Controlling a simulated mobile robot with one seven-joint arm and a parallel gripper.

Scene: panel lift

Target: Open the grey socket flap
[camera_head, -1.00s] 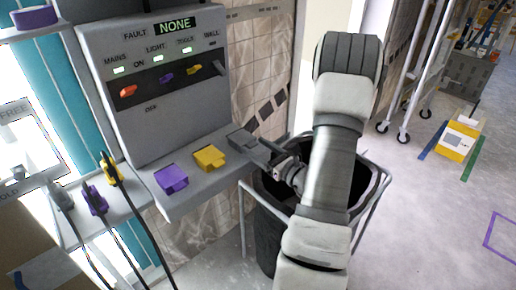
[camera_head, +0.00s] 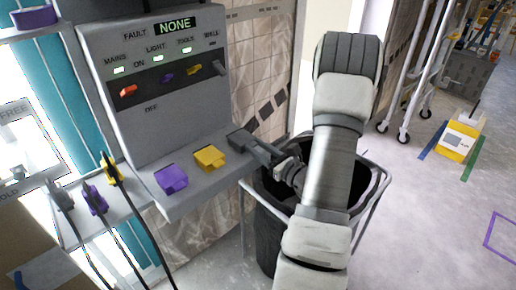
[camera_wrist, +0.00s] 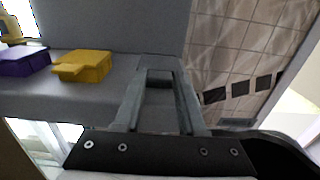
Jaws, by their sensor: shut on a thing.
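The grey socket flap (camera_head: 238,138) is at the right end of the panel's sloping lower shelf, right of the yellow flap. My gripper (camera_head: 254,149) reaches it from the right and is shut on it. In the wrist view my two grey fingers (camera_wrist: 160,82) close on the flap (camera_wrist: 158,77), seen as a dark grey piece between their tips. The fingers hide much of it, and its tilt is hard to tell. The yellow flap (camera_head: 209,158) and purple flap (camera_head: 171,178) look closed.
The grey panel (camera_head: 150,60) above has coloured switches and a display reading NONE. A black bin (camera_head: 268,235) in a metal frame stands below my arm. Plugs with cables (camera_head: 97,200) hang at the left. A tiled wall (camera_head: 262,60) is behind.

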